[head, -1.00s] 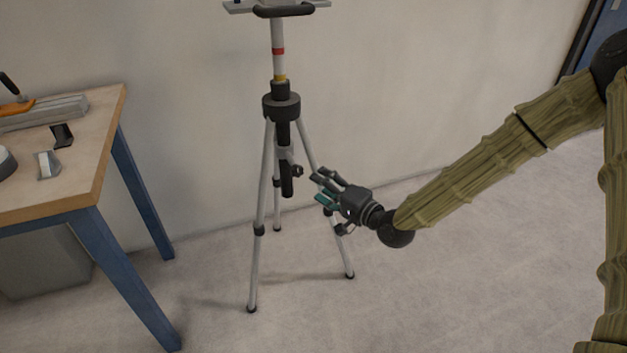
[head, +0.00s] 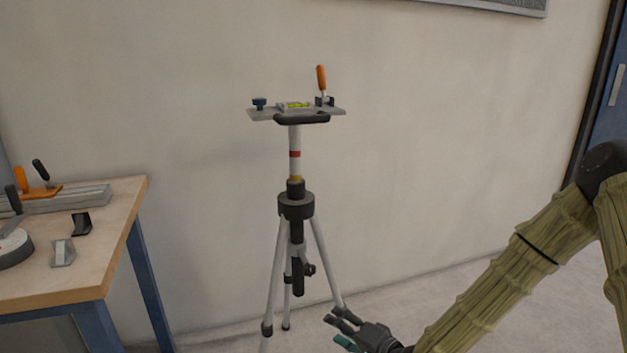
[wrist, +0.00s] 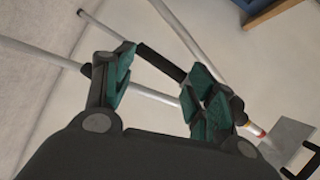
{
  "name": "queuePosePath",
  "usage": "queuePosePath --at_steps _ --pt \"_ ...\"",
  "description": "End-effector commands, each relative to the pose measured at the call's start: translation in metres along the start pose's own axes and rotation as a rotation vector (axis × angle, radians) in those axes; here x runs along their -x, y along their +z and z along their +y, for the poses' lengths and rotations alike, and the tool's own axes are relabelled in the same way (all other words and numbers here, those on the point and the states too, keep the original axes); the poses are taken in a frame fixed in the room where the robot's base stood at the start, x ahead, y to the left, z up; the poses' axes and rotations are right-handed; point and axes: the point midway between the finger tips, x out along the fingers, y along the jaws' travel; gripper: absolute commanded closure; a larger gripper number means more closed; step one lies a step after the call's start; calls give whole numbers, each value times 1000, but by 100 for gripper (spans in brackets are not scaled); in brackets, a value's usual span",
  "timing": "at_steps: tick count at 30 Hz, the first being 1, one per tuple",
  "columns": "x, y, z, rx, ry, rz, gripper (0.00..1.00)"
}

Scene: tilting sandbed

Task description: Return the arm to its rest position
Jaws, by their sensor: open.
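My gripper (head: 343,331) is low in the head view, beside the right leg of a tripod (head: 297,207). It is open, with a gap between its teal-padded fingers, and holds nothing. In the wrist view my gripper (wrist: 160,85) points toward the tripod's legs (wrist: 45,54), which cross behind the fingers. My arm reaches down to it from the right side of the head view. I cannot tell from these views how near the fingers are to the tripod leg.
The tripod carries a plate (head: 270,115) with a yellow-green level vial (head: 298,105) and an orange-handled clamp (head: 321,80). A wooden workbench (head: 75,280) with tools stands left. Floor right of the tripod looks clear. A blue door (head: 603,120) is far right.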

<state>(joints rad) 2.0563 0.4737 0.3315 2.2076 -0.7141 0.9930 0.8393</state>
Motion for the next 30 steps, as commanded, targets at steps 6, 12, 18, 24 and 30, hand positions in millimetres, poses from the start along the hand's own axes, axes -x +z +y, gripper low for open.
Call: queuePosePath --at_steps 6,12,18,24,30 --pt "35 68 106 107 289 -98 44" --pt "92 124 190 221 544 -223 44" --pt "168 170 257 339 785 -382 44" --pt "237 198 295 427 958 -526 44" --pt "295 216 316 494 1089 -651 44"
